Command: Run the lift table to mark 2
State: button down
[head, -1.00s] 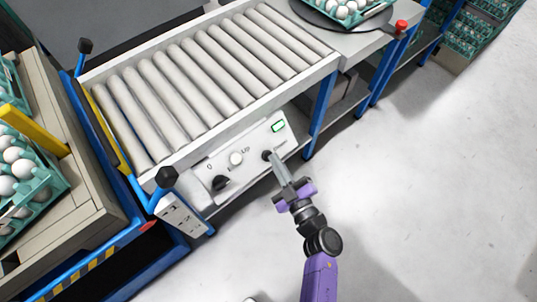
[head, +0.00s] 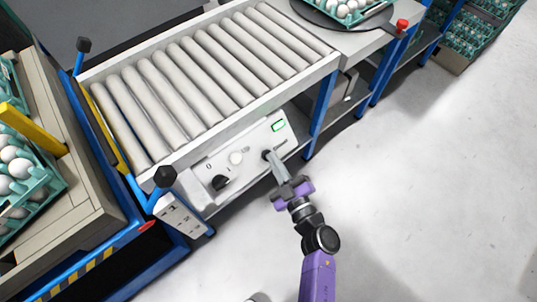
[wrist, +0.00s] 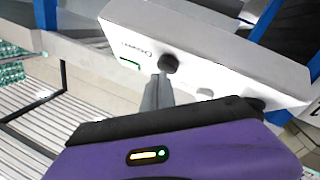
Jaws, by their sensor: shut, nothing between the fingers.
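A white control panel (head: 208,172) sits under the roller conveyor. It bears a dark rotary knob (head: 220,182), a white round button (head: 236,158), a black button (head: 267,155) and a small green-lit display (head: 278,126). The display's reading is too small to make out. My gripper (head: 269,156) is shut and empty, its fingertips at the black button. In the wrist view the fingertips (wrist: 161,77) are just below the black button (wrist: 169,63); I cannot tell whether they touch. At left is a blue-framed table (head: 115,248) with hazard stripes, probably the lift table. A white plate (head: 181,214) with dark marks stands beside it.
The roller conveyor (head: 200,70) is empty above the panel. Egg trays (head: 28,180) stand on the left table. A blue post (head: 165,185) with a dark cap rises left of the panel. A red button (head: 402,25) is at upper right.

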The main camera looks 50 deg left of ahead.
jog(key=shift+a+f+b, duration=0.3)
dwell(2.6)
dwell(1.3)
jog(key=shift+d+r+p, duration=0.7)
jog(key=shift+d+p, duration=0.05)
jog(key=shift+p, duration=0.2)
jog(key=d+r+p, duration=0.1)
jog(key=d+p, duration=0.1)
jog(key=d+r+p, duration=0.1)
jog(key=r+p, duration=0.1)
jog(key=shift+s+d+r+p, duration=0.15)
jog(key=shift+s+d+p, duration=0.05)
jog(key=shift+d+p, duration=0.15)
dwell(0.6)
